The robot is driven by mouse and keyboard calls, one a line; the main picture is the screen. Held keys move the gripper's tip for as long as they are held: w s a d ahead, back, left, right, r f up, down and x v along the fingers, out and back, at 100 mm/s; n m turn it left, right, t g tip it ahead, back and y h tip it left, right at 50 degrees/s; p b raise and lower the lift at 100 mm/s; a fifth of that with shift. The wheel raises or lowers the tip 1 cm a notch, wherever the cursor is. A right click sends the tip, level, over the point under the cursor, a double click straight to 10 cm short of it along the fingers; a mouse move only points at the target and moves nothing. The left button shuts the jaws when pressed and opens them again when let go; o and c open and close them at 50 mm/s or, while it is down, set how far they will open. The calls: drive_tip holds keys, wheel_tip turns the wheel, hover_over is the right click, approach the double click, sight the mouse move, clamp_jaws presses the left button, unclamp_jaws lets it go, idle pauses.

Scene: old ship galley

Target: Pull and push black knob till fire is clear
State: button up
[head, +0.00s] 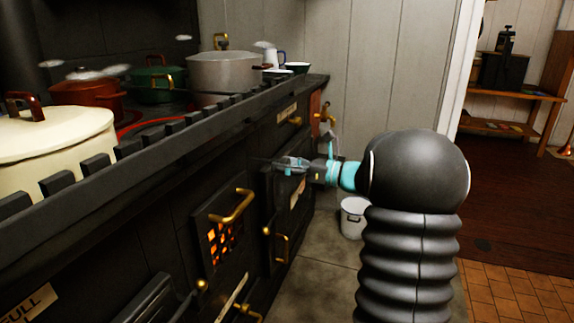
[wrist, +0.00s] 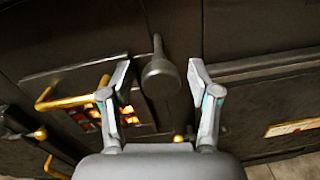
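The black knob (wrist: 160,77) on the dark stove front shows in the wrist view, a round end on a short stem. My gripper (wrist: 158,78) is open, with one finger on each side of the knob and visible gaps between. In the head view my gripper (head: 283,164) is at the stove front, above and right of the firebox door (head: 222,232). The knob cannot be made out there. An orange fire glow (head: 222,243) shows through the firebox door's grate, below a brass handle (head: 231,206). The glow also shows in the wrist view (wrist: 92,118).
Pots stand on the stove top behind a notched rail (head: 180,125): a cream pot (head: 55,150), a red pot (head: 88,97), a green pot (head: 155,85) and a grey pot (head: 223,72). A white bucket (head: 354,218) stands on the floor beyond my arm. Brass door handles stick out nearby.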

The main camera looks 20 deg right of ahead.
drive_tip(key=shift+d, duration=0.1)
drive_tip(key=v, duration=1.2)
